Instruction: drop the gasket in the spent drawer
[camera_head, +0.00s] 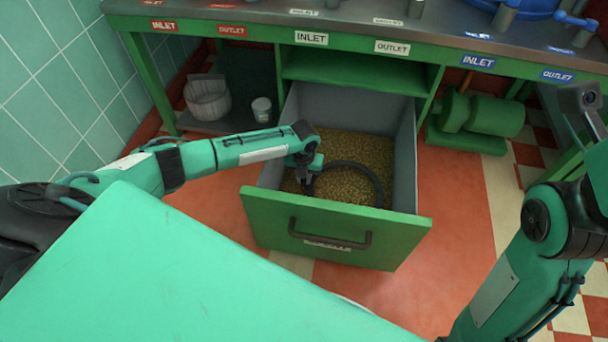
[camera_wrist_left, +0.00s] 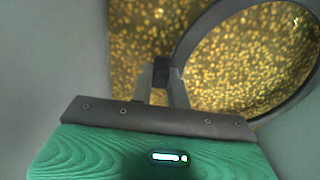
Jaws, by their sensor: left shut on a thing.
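The gasket is a large black ring (camera_head: 372,177), also seen in the left wrist view (camera_wrist_left: 196,34). My left gripper (camera_head: 308,187) is shut on one side of its rim; its fingers (camera_wrist_left: 162,76) show pinching it in the wrist view. The gasket is within the opening of the pulled-out green drawer (camera_head: 275,221), above or against a bed of golden-brown grains (camera_head: 345,145). I cannot tell whether it touches the grains. The label on the drawer front is too blurred to read. Of my right arm, links show at the right; its gripper does not show.
A steel-topped green bench (camera_head: 260,22) with inlet and outlet labels stands behind the drawer. A pale bucket (camera_head: 208,100) and a small tub (camera_head: 262,110) are on the left under the bench. A green pump (camera_head: 487,115) stands right of the drawer. Grey drawer walls surround the gripper.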

